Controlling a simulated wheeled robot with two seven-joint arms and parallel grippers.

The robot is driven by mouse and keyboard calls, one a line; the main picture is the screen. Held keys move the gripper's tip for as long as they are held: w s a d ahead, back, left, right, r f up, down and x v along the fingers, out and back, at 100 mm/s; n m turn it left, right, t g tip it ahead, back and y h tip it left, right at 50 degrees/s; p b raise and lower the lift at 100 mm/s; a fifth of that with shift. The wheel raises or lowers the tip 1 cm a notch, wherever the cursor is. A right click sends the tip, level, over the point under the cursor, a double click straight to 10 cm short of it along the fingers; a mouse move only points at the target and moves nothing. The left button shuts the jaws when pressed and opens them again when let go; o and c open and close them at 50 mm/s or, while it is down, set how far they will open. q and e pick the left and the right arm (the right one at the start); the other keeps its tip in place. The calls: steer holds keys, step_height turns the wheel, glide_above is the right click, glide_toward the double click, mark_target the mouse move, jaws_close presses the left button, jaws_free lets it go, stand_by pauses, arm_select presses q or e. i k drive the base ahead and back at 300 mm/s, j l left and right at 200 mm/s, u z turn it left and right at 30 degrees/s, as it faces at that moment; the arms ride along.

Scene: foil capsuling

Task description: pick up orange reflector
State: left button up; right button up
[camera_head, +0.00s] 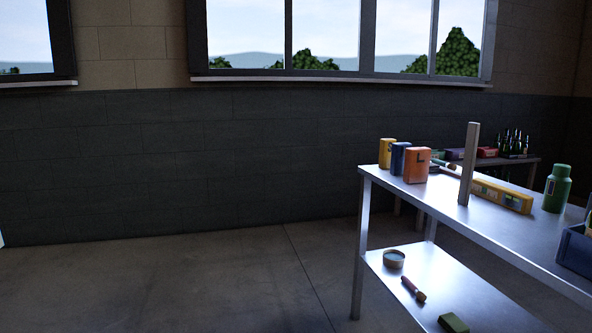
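An orange block (418,166) with a dark "L"-like mark stands upright near the left end of the metal table's top (432,190). It is the only clearly orange thing in view; I cannot tell for certain that it is the reflector. A blue block (399,158) stands just behind it to the left, partly hidden by it. A yellow block (386,151) with a dark mark stands behind the blue one. Neither of my grippers is in view.
A wooden post (468,165), a yellow level-like bar (505,196), a green bottle (558,188) and a blue bin (574,249) are on the tabletop. The lower shelf (440,283) holds small items. A bench with bottles (515,145) stands behind. Floor at left is clear.

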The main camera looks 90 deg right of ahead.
mark_target(449, 172)
steer(key=z, duration=2.45)
steer(key=i+l+z, duration=0.25)
steer(key=z, duration=0.25)
steer(key=i+l+z, duration=0.25)
steer(key=z, duration=0.2)
steer(key=i+z, duration=0.5)
steer(key=k+l, duration=0.05)
steer(key=k, duration=0.05)
